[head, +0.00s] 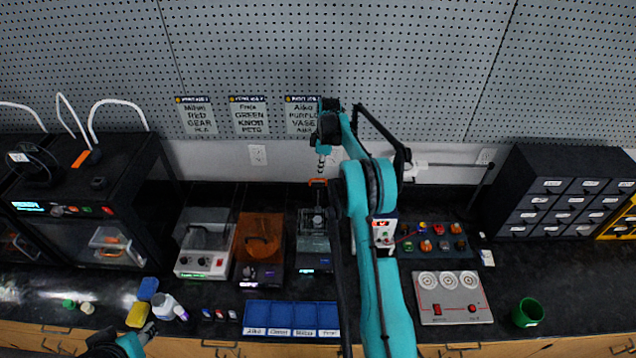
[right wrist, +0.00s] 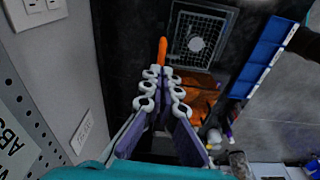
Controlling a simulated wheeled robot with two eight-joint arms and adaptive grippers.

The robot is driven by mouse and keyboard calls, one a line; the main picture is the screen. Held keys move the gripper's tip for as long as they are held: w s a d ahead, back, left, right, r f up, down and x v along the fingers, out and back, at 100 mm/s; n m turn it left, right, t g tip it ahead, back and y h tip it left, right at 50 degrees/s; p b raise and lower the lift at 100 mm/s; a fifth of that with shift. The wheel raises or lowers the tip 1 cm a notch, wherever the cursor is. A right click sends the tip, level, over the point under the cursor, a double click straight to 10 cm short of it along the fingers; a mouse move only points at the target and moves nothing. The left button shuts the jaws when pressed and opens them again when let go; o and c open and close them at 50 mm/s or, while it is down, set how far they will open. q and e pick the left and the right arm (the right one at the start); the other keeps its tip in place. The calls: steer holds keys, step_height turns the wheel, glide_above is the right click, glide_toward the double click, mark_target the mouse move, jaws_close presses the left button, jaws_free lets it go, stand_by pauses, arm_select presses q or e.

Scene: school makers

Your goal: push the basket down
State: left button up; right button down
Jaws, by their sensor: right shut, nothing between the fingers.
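The basket (right wrist: 203,38) shows in the right wrist view as a pale mesh square with a round white piece in it, inside a dark machine. In the head view this dark machine (head: 313,262) stands on the bench, and its basket is hard to make out. An orange upright piece (right wrist: 162,50) stands at my right fingertips; it also shows in the head view (head: 318,182). My right gripper (right wrist: 165,74) is shut and empty, above and behind the machine near the wall. I cannot tell whether it touches the orange piece. My left gripper (head: 149,329) is low at the left front, its fingers unclear.
An orange-lidded machine (head: 259,250) and a white machine (head: 203,243) stand left of the dark machine. A blue bin tray (head: 290,312) lies in front. A panel with round dials (head: 451,297) and a green cup (head: 527,312) are at the right. The pegboard wall is close behind.

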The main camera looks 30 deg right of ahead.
mark_target(321, 185)
steer(key=shift+a+f, duration=0.1)
steer(key=shift+f, duration=0.75)
step_height(321, 185, down, 8)
steer(key=b, duration=0.6)
steer(key=shift+r, duration=0.2)
steer(key=shift+s+d+r, duration=0.25)
steer(key=shift+s+d, duration=0.2)
steer(key=shift+d, duration=0.2)
steer(key=shift+s+d+r, duration=0.25)
steer(key=shift+s+d, duration=0.15)
steer(key=shift+d, duration=0.2)
steer(key=shift+r, duration=0.1)
